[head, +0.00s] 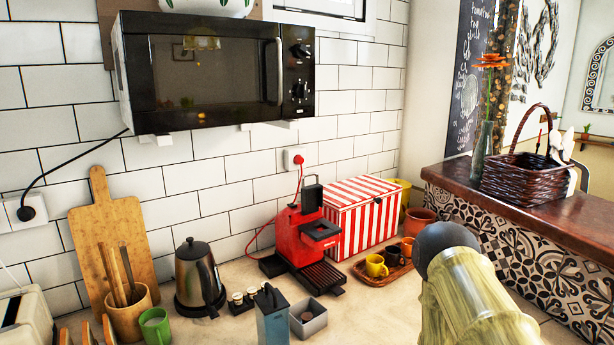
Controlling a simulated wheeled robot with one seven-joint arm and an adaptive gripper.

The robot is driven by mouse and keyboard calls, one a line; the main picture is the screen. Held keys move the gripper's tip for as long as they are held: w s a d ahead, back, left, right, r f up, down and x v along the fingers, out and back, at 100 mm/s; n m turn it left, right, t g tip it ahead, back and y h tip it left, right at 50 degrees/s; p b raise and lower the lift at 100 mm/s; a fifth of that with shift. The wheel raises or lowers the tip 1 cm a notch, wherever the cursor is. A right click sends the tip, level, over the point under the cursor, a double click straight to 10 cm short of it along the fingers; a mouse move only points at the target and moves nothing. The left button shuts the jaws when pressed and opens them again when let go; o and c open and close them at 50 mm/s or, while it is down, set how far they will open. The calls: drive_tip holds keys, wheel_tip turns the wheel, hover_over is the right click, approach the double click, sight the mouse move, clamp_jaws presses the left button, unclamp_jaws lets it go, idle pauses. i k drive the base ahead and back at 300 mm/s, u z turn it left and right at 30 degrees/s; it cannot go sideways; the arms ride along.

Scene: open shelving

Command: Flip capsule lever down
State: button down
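The red capsule coffee machine (293,232) stands on the counter against the white tiled wall, right of the picture's middle. A black lever (311,192) stands up at the top of the machine, above its dark front head. A black drip tray (322,277) reaches out at the machine's front. My gripper is not in view, so I cannot see what it does. A pale yellow, rounded link with a dark grey end, which looks like part of my arm, fills the lower right, apart from the machine in the picture.
A red-and-white striped box (362,219) stands right behind the machine. A wooden tray with small cups (376,266) lies to its right. A metal kettle (198,279), a blue-grey container (272,317) and a small grey box (308,318) stand left and in front. A microwave (205,72) hangs above.

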sight(312, 194)
drive_tip(key=u, duration=0.55)
drive_tip(key=k, duration=0.65)
drive_tip(key=u, duration=0.8)
drive_tip(key=i, duration=0.65)
drive_tip(key=z, duration=0.45)
drive_tip(key=i, duration=0.7)
drive_tip(key=z, duration=1.1)
drive_tip(key=i, duration=0.2)
drive_tip(key=z, duration=0.1)
